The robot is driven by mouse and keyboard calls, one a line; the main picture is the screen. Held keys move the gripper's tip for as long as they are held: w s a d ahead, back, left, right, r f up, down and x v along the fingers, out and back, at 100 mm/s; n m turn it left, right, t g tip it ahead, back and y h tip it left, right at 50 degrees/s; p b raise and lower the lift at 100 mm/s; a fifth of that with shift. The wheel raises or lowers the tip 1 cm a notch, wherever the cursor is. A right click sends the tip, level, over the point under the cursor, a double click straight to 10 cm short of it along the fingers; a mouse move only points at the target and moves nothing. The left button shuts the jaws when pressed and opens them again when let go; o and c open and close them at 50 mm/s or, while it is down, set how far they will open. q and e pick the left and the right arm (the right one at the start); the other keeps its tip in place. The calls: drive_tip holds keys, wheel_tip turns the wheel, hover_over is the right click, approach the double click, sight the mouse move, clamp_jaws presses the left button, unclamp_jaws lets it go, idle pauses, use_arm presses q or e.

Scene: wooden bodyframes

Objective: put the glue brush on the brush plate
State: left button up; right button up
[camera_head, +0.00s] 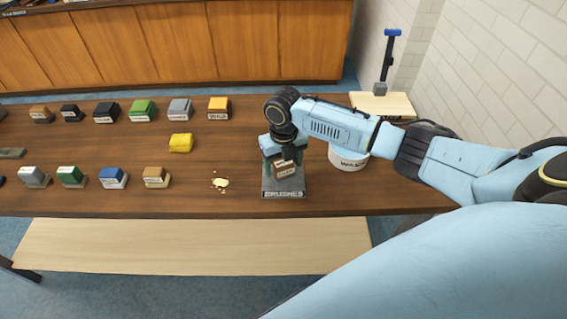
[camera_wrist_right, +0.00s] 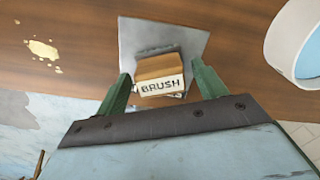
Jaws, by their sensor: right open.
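The glue brush, a light wooden block with a white BRUSH label (camera_wrist_right: 160,82), sits over the grey brush plate (camera_wrist_right: 190,42) in the right wrist view. In the head view the plate (camera_head: 270,187) is a dark grey pad with a BRUSHES label along its front. My right gripper (camera_head: 284,163) points down over the plate. In the wrist view its two green fingers (camera_wrist_right: 162,72) stand apart on either side of the brush, with a gap visible at each side. Whether the brush's underside fully touches the plate is hidden. My left gripper is not in view.
A pale spill (camera_head: 220,184) lies left of the plate. A white bucket (camera_head: 348,160) stands just right of it, partly behind my arm.

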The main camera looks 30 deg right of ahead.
sight(283, 162)
wheel_tip(283, 162, up, 12)
idle(0.4)
